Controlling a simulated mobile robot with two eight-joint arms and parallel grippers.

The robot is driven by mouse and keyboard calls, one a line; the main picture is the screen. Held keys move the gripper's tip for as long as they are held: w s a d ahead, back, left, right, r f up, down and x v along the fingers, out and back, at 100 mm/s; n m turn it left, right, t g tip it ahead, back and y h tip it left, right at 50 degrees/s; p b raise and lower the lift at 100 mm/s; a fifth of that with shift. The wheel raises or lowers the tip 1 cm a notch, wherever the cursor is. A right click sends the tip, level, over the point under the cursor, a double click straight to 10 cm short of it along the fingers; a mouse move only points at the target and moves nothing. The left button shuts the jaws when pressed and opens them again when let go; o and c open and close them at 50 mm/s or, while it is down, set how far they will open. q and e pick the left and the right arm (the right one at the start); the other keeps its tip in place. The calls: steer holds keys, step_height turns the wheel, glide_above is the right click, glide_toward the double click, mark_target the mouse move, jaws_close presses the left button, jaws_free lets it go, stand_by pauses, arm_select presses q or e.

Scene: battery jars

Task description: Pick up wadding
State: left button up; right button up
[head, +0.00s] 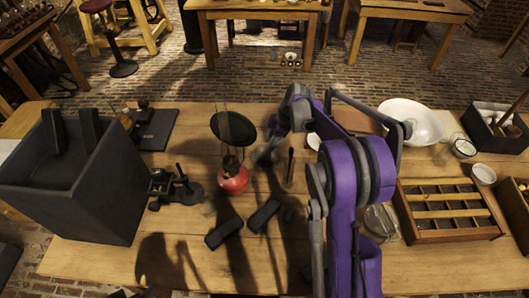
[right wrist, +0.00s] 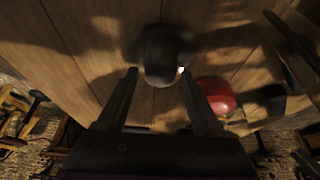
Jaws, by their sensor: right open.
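My right gripper (head: 267,153) is low over the middle of the table, just right of a red-based lamp. In the right wrist view my right gripper (right wrist: 158,76) has its two fingers apart. A dark, rounded lump (right wrist: 162,50) lies on the wood between and just beyond the fingertips. It may be the wadding, but the dim picture does not settle this. Whether the fingers touch it I cannot tell. In the head view the lump is hidden or cannot be made out by the gripper. My left gripper is not in view.
The red lamp (head: 233,180) stands close by the right gripper; its base also shows in the right wrist view (right wrist: 216,96). Dark blocks (head: 223,233) lie in front. A large dark box (head: 75,205) is left, a divided wooden tray (head: 452,222) right, a white basin (head: 412,120) behind.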

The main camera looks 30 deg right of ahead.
steer(key=x, duration=0.5)
steer(key=shift+f, duration=0.1)
steer(key=shift+d, duration=0.1)
jaws_close()
